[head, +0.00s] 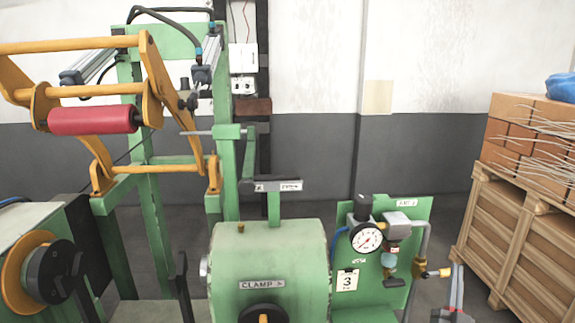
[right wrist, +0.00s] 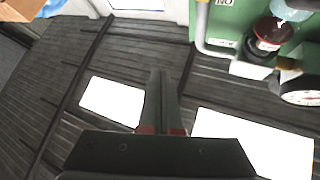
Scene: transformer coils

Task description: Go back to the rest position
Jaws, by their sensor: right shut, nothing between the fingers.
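My right gripper (head: 458,271) shows at the bottom right of the head view, low and to the right of the green gauge panel (head: 415,214). In the right wrist view its two fingers (right wrist: 160,78) are together with nothing between them. It is apart from the machine and touches nothing that I can see. My left gripper is not in view.
A green winding machine has a clamp housing (head: 268,255), a pressure gauge (head: 366,239), a brass-ended valve (head: 436,273) and a red roller (head: 92,120). A wooden crate (head: 520,250) with bricks (head: 530,135) stands at right. The dark floor (right wrist: 130,48) below the gripper has bright white patches.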

